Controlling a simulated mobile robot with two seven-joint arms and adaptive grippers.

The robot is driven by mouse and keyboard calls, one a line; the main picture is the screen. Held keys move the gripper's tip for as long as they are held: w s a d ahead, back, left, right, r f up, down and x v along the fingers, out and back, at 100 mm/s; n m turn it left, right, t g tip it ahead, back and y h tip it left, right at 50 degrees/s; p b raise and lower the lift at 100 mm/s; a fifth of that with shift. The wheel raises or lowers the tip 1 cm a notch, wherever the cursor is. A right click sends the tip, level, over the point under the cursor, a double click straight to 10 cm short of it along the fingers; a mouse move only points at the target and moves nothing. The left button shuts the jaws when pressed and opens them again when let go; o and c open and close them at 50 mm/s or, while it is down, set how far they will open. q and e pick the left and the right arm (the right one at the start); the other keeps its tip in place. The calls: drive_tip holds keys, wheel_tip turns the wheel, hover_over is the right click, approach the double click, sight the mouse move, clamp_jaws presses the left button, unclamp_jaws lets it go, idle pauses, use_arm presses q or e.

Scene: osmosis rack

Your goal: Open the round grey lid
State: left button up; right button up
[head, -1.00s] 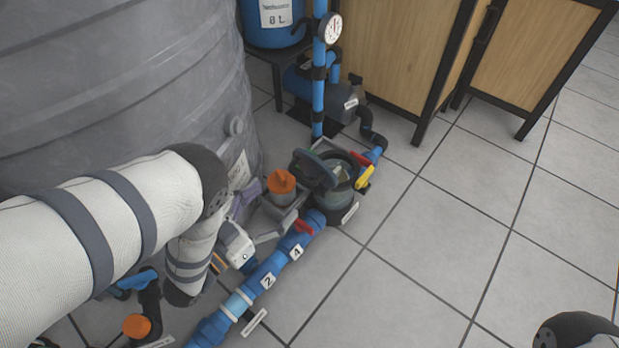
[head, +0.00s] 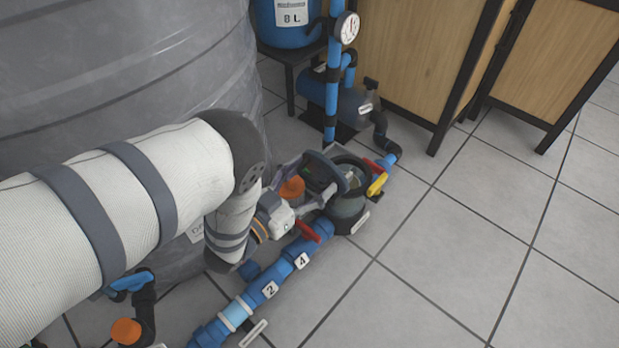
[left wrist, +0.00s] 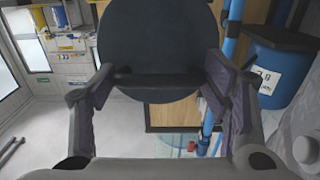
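The round grey lid (head: 327,171) stands tilted up, nearly on edge, at the left side of the clear strainer pot (head: 349,207) in the head view. In the left wrist view, the lid (left wrist: 160,45) is a large dark disc straight ahead, with a dark bar across its lower part. My left gripper (head: 315,186) is beside the lid. In the left wrist view, its two fingers (left wrist: 160,78) are wide apart, one on each side of the lid's lower part; I cannot tell whether they touch it. The right gripper is not in view.
An orange cap (head: 292,188) is close beside my left gripper. A blue pipe (head: 270,286) with a red handle (head: 307,231) runs in front of the pot. A yellow handle (head: 377,184) is behind it. The large grey tank (head: 120,70) stands left. The tiled floor at right is clear.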

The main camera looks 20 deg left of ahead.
use_arm(q)
drive_tip(key=r+p, duration=0.1)
drive_tip(key=w+g+p, duration=0.1)
drive_tip(key=p, duration=0.1)
drive_tip(key=shift+w+d+r, duration=0.1)
drive_tip(key=shift+w+r, duration=0.1)
drive_tip(key=shift+r, duration=0.15)
drive_tip(key=shift+w+d+f, duration=0.1)
drive_tip(key=shift+w+f, duration=0.15)
drive_tip(key=shift+w, duration=0.1)
drive_tip(key=o, duration=1.4)
drive_tip(key=shift+s, duration=0.45)
drive_tip(key=v, duration=1.1)
drive_tip(key=shift+s+r, duration=0.1)
drive_tip(key=shift+r, duration=0.1)
